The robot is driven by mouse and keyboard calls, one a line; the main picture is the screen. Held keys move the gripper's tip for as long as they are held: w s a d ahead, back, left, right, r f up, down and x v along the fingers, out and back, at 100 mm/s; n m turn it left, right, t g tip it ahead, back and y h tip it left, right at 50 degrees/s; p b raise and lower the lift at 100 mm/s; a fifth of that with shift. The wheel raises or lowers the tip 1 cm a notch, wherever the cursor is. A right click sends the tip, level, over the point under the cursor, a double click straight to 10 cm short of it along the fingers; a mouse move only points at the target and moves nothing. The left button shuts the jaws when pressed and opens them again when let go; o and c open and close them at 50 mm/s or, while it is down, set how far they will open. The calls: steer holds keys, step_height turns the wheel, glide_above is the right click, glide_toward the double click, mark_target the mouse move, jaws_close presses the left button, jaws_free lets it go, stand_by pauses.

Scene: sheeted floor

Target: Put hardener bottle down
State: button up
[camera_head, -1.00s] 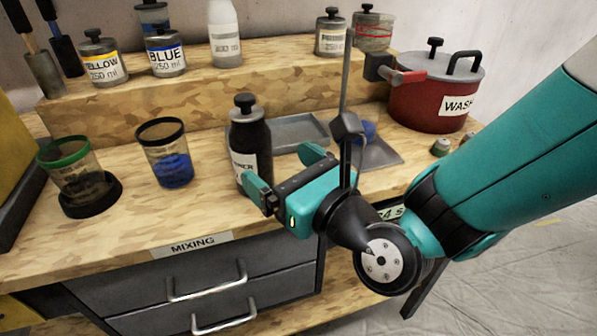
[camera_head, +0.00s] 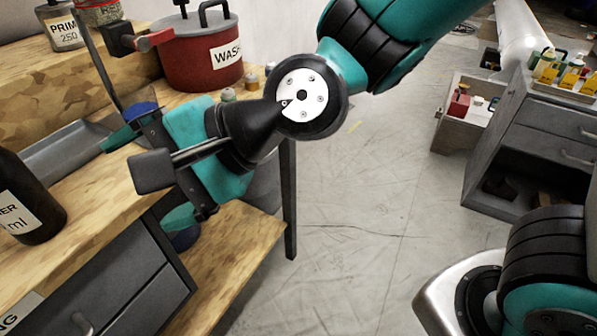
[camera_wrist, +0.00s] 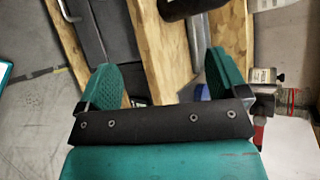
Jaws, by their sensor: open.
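The hardener bottle (camera_head: 28,205), dark brown with a white label partly cut off, stands upright on the wooden bench at the left edge of the head view. A dark bottle also shows at the top edge of the wrist view (camera_wrist: 182,8), mostly cut off. My gripper (camera_head: 150,180) is open and empty, to the right of the bottle and apart from it, at the bench's right end. Both teal fingers (camera_wrist: 160,78) are spread in the wrist view with nothing between them.
A red WASH pot (camera_head: 190,60) stands at the back of the bench with small jars beside it. A grey tray (camera_head: 75,145) lies behind the bottle. Grey drawers (camera_head: 125,290) are below. A grey cabinet (camera_head: 535,140) stands across the open floor (camera_head: 350,220).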

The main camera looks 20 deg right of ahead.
steer(key=s+d+n+g+h, duration=0.1)
steer(key=s+d+n+h, duration=0.2)
steer(key=d+n, duration=0.4)
steer(key=s+d+f+n+g+h, duration=0.1)
steer(key=d+n+h, duration=0.4)
steer(key=d, duration=0.7)
steer(key=shift+s+d+f+n+g, duration=0.15)
steer(key=shift+s+d+n+g, duration=0.25)
steer(key=shift+s+n, duration=0.65)
steer(key=shift+a, duration=0.1)
step_height(320, 180, up, 11)
steer(key=p, duration=1.1)
